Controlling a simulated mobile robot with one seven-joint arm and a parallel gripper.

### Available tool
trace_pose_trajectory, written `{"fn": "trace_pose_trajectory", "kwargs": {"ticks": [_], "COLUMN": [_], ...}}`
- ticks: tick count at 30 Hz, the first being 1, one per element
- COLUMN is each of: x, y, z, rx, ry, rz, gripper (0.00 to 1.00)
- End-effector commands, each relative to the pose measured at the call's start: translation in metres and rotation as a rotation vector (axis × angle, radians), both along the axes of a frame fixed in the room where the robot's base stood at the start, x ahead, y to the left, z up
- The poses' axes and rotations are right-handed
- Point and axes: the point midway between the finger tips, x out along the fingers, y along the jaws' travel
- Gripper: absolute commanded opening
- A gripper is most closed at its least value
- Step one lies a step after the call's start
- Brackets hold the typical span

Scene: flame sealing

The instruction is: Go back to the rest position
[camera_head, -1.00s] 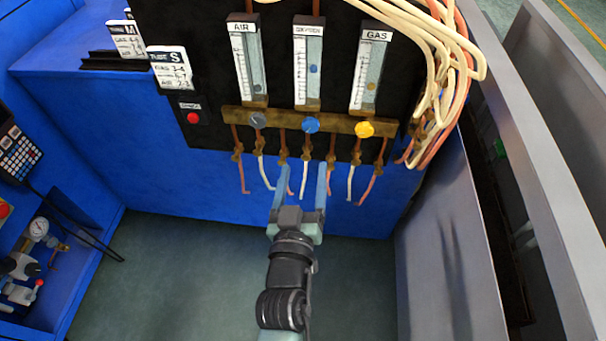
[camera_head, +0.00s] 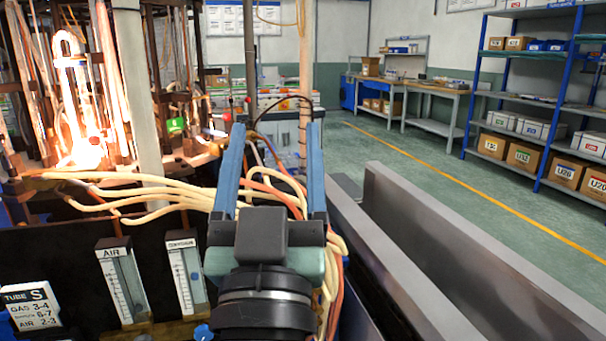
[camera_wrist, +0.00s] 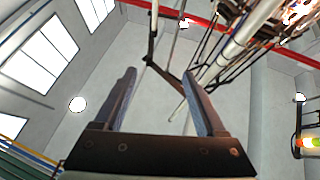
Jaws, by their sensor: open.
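My gripper (camera_head: 272,168) is raised in front of the body camera, its two blue fingers apart and pointing up, with nothing between them. In the wrist view my gripper (camera_wrist: 160,95) also shows open and empty, facing the upper wall and ceiling. In the head view it stands in front of the cream and orange hoses (camera_head: 160,195), above the black panel. On that panel the AIR flowmeter (camera_head: 122,285) and a second flowmeter (camera_head: 185,270) show; my gripper's body covers the area to their right.
A glowing flame apparatus (camera_head: 85,120) stands at the left behind the panel. Grey metal rails (camera_head: 440,240) run at the right. A blue shelf with boxes (camera_head: 540,110) and a workbench (camera_head: 430,95) stand farther back. The green floor between is clear.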

Motion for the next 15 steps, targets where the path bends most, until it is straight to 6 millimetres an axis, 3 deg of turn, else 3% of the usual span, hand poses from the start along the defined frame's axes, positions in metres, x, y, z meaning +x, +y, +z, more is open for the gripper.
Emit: {"fn": "trace_pose_trajectory", "kwargs": {"ticks": [1, 3, 7, 9, 15], "x": [-0.018, -0.043, -0.097, -0.088, -0.087], "y": [-0.010, -0.019, -0.030, -0.027, -0.027], "z": [0.032, 0.066, 0.120, 0.145, 0.198], "rx": [0.010, 0.015, 0.005, 0.006, 0.007], "ry": [-0.061, -0.129, -0.254, -0.230, -0.228], "rz": [-0.006, -0.006, -0.005, -0.001, -0.001], "gripper": [0.73, 0.73, 0.73, 0.73, 0.73]}}
